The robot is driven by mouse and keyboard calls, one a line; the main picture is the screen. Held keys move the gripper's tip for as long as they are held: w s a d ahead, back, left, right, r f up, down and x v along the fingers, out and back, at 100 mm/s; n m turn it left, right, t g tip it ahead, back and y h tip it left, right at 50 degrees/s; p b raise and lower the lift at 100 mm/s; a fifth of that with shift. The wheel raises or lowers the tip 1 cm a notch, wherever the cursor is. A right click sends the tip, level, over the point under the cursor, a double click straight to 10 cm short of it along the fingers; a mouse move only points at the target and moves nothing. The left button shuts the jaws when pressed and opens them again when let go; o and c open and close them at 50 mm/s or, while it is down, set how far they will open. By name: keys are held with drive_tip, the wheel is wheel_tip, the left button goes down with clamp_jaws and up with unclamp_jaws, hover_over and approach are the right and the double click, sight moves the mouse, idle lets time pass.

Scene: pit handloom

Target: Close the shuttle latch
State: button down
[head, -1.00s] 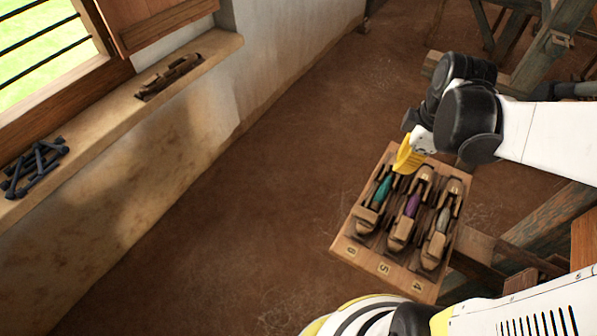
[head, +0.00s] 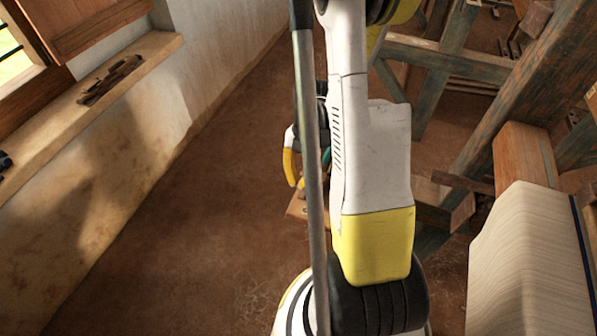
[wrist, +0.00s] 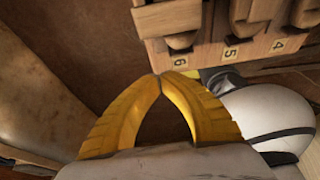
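My gripper (wrist: 159,75) has yellow fingers whose tips meet, with nothing seen between them. In the head view my gripper (head: 296,184) is partly hidden behind my arm. The wooden shuttle rack (wrist: 212,60) lies beyond the fingertips in the wrist view, with slots marked 6, 5 and 4. Near ends of wooden shuttles show above the numbers, the shuttle at slot 6 (wrist: 181,40) nearest the fingers. Only a corner of the rack (head: 297,209) and a bit of teal show in the head view. The shuttle latches are hidden or cut off, so I cannot tell their state.
A window sill (head: 150,52) on the left holds a dark wooden piece (head: 110,79). Loom timbers (head: 500,120) and a pale cloth-covered roll (head: 525,265) stand at the right. The earthen floor (head: 190,220) between wall and rack is clear.

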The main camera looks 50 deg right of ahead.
drive_tip(key=x, duration=0.1)
drive_tip(key=b+x, duration=0.1)
drive_tip(key=x, duration=0.1)
drive_tip(key=shift+w+d+f, duration=0.1)
drive_tip(key=shift+d+f, duration=0.1)
drive_tip(key=shift+f, duration=0.05)
drive_tip(key=shift+w+d+r+b, duration=0.1)
drive_tip(key=shift+w+d+b, duration=0.15)
drive_tip(key=shift+d, duration=0.35)
drive_tip(key=shift+w+d+r+b, duration=0.1)
drive_tip(key=shift+w+d+b, duration=0.1)
drive_tip(key=shift+d, duration=0.35)
drive_tip(key=shift+w+d, duration=0.25)
drive_tip(key=shift+d, duration=0.25)
drive_tip(key=shift+r, duration=0.1)
